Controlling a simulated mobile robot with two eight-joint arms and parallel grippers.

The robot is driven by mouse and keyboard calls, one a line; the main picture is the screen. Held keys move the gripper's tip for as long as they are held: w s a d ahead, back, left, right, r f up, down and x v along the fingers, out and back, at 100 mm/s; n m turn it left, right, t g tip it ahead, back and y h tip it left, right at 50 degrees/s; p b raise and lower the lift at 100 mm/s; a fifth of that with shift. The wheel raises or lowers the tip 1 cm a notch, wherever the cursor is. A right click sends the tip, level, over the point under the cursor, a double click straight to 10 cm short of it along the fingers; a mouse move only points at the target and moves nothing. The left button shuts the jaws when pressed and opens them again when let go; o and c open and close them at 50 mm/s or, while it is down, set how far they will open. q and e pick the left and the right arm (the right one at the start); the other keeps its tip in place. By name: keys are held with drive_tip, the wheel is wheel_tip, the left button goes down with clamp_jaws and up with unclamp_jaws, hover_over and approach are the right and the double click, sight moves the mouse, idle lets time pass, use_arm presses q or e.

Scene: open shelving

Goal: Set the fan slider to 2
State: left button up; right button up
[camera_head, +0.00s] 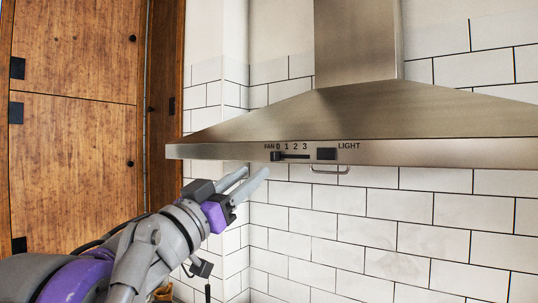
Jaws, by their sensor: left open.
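The range hood (430,152) is brushed metal and spans the right part of the head view. On its front edge is the fan slider (276,156), a small dark knob at the left end of a dark slot, under the mark 0. The marks 0, 1, 2 and 3 run to the right above the slot (298,156). My left gripper (254,178) is open and empty, with its two grey fingers pointing up and right. In the picture it is below and left of the slider, apart from it. My right gripper is not in view.
A black light switch (326,154) sits right of the slot, beside the word LIGHT. A thin metal handle (330,170) hangs under the hood edge. White tiles (400,235) cover the wall below. A wooden cabinet (75,130) stands at the left.

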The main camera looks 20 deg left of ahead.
sight(272, 157)
use_arm(q)
drive_tip(key=p+x, duration=0.1)
drive_tip(key=x, duration=0.6)
drive_tip(key=shift+w+a, duration=0.1)
drive_tip(key=shift+w, duration=0.25)
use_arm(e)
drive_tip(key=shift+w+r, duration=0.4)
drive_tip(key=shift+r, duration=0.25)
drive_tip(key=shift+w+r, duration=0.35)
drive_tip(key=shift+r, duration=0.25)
use_arm(q)
clamp_jaws()
